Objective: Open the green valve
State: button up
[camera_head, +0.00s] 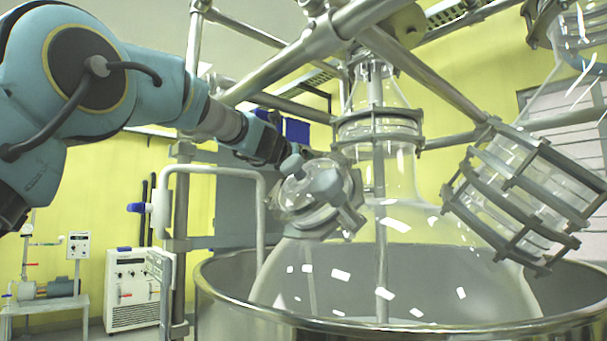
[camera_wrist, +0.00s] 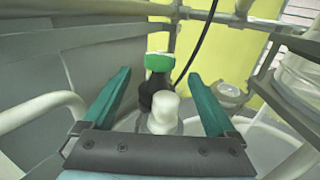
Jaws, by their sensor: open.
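The green valve shows in the wrist view as a green cap (camera_wrist: 159,62) on a black body, with a white rounded part (camera_wrist: 164,108) in front of it. My gripper (camera_wrist: 159,76) is open, with one teal finger on each side of the valve. Nothing is clamped between the fingers, and I cannot tell how deep they reach along it. In the head view, my arm comes from the left and ends beside a flanged glass port (camera_head: 305,195) on the large reactor vessel (camera_head: 400,245). I cannot make out the green cap there.
A wide steel tub (camera_head: 400,325) surrounds the glass vessel. Metal frame bars (camera_head: 310,50) cross above. A bent pipe (camera_head: 262,210) stands just left of the port, also at the wrist view's left (camera_wrist: 40,110). A caged glass cylinder (camera_head: 525,195) is at right.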

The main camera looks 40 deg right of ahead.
jog(key=shift+b+v, duration=0.7)
jog(key=shift+v, duration=1.65)
